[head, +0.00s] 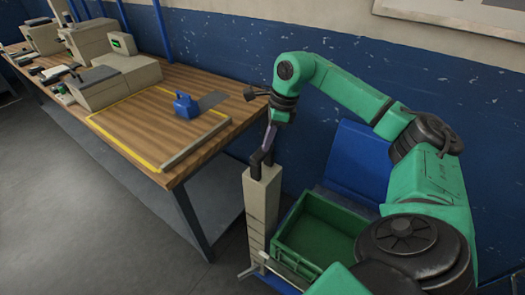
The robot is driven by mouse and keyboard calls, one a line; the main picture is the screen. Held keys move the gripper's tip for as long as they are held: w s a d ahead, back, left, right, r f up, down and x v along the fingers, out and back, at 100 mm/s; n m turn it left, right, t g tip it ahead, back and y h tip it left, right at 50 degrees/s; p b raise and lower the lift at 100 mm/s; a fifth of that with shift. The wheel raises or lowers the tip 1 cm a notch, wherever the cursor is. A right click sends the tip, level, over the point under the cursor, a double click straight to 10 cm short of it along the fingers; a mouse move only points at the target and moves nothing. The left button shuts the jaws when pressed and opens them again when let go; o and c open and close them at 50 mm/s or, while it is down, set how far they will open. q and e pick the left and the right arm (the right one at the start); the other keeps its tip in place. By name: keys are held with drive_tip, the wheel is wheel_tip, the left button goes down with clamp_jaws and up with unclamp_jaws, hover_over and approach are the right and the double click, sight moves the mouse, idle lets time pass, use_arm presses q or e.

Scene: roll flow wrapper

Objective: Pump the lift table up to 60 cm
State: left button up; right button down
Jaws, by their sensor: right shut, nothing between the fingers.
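My right gripper (260,160) points down with its fingers shut and empty. Its tips are at the top of a beige post (261,210); I cannot tell whether they touch it. A thin metal bar (285,269) runs low, near the foot of the post. A green crate (318,204) stands open and looks empty, right of the post. What carries the crate is mostly hidden by the crate and my right arm, so I cannot make out the lift table or its height clearly. My left gripper is not in view.
A wooden bench (172,174) with a yellow-outlined area stands at the left. On it are a blue weight-like object with a grey plate (185,105) and beige machines (112,75). A blue panel (357,160) stands behind the crate. Grey floor (100,230) is clear at lower left.

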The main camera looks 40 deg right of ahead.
sight(267, 156)
wheel_tip(267, 156, down, 5)
drive_tip(key=b, duration=0.3)
drive_tip(key=shift+r, duration=0.3)
drive_tip(key=shift+s+d+r+b, duration=0.2)
drive_tip(key=shift+s+d, duration=0.2)
drive_tip(key=shift+d, duration=0.15)
drive_tip(key=shift+s+d+r+b, duration=0.15)
drive_tip(key=shift+s+d+b, duration=0.05)
drive_tip(key=shift+s+d, duration=0.25)
drive_tip(key=shift+s+d+r, duration=0.1)
drive_tip(key=shift+d+r, duration=0.05)
drive_tip(key=shift+d, duration=0.1)
drive_tip(key=shift+r, duration=0.35)
drive_tip(key=p+v, duration=0.2)
drive_tip(key=v, duration=1.2)
drive_tip(key=shift+p, duration=0.3)
drive_tip(key=shift+d+f, duration=0.1)
